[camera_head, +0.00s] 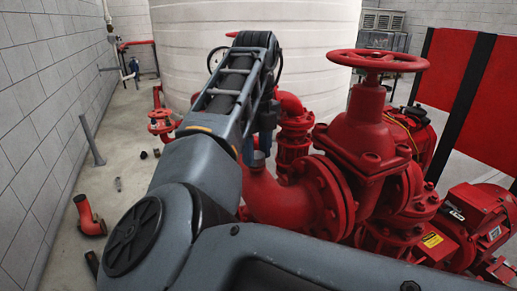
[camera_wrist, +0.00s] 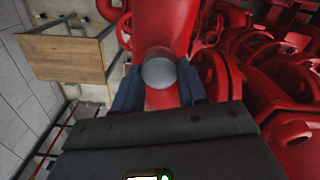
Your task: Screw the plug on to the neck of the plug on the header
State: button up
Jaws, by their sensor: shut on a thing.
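My gripper (camera_wrist: 159,82) shows in the wrist view with its two blue fingers on either side of a round grey plug (camera_wrist: 158,70). It is shut on the plug. The plug lies over the red header pipe (camera_wrist: 163,24); in this view I cannot tell whether it touches the neck, which is hidden beneath it. In the head view, my gripper (camera_head: 264,140) points down over the red header pipe (camera_head: 270,198), left of the large flange. My own arm partly covers the area there.
A red valve with a handwheel (camera_head: 378,61) stands right of the header. A red motor (camera_head: 480,217) is at the lower right. A white tank (camera_head: 245,25) stands behind. A loose red elbow (camera_head: 89,216) lies on the floor at left. A wooden board (camera_wrist: 65,58) shows in the wrist view.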

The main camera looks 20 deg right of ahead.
jog(key=shift+w+r+m, duration=0.15)
jog(key=shift+m, duration=0.15)
jog(key=m, duration=0.4)
dwell(0.3)
jog(key=shift+m, duration=0.3)
jog(key=m+b, duration=0.1)
jog(key=m, duration=0.3)
jog(key=shift+d, duration=0.1)
jog(key=o, duration=0.9)
